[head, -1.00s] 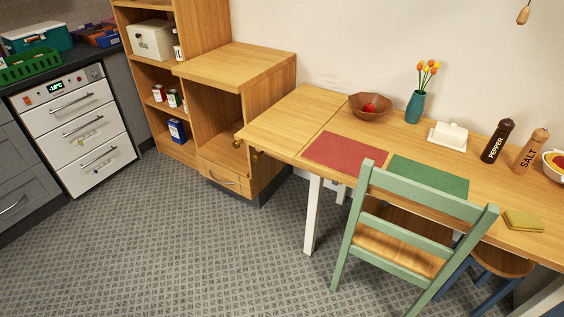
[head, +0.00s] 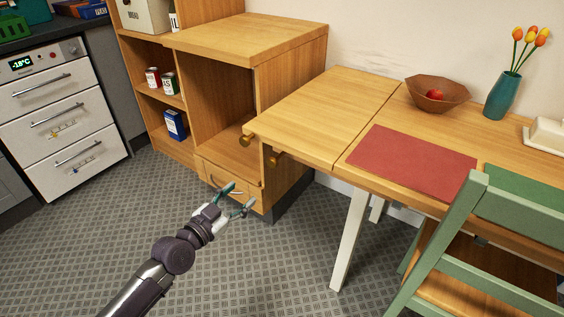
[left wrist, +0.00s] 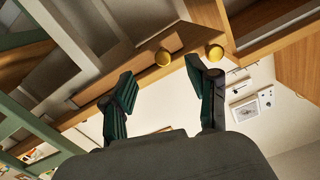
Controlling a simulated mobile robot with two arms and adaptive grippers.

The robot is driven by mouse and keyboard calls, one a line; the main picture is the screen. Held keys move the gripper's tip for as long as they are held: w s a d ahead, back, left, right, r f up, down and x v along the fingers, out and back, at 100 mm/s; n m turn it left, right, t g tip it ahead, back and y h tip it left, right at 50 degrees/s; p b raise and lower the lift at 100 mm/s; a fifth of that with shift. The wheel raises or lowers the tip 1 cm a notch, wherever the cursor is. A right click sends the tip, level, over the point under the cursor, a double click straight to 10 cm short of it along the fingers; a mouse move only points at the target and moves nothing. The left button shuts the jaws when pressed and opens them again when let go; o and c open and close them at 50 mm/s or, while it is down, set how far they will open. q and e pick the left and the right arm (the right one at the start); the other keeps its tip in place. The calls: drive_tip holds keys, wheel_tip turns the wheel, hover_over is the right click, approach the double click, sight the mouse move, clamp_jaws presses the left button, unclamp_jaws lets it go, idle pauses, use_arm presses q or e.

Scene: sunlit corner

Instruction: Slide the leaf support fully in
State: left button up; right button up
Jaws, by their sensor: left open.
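Two round brass-coloured knobs stick out at the end of the table under the raised leaf (head: 310,115), the far knob (head: 246,140) and the near knob (head: 274,158). My right gripper is out of view.
A wooden cabinet (head: 290,100) with a drawer stands close beyond the leaf end. A white table leg (head: 349,240) and a green chair (head: 445,250) are to the right. A bowl (head: 436,95) and a red mat (head: 410,161) lie on the table. The left floor is clear.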

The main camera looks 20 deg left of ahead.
sight(271, 164)
use_arm(q)
drive_tip(key=shift+t+h, duration=0.3)
drive_tip(key=x, duration=0.5)
drive_tip(key=r+b+x, duration=0.1)
drive_tip(key=x, duration=0.3)
drive_tip(key=r+x, duration=0.1)
drive_tip(key=x, duration=0.4)
drive_tip(key=shift+w+d, duration=0.15)
drive_tip(key=shift+d, duration=0.2)
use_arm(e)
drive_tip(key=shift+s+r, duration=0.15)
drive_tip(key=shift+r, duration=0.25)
use_arm(q)
drive_tip(key=shift+c, duration=0.2)
drive_tip(key=shift+f, duration=0.1)
clamp_jaws()
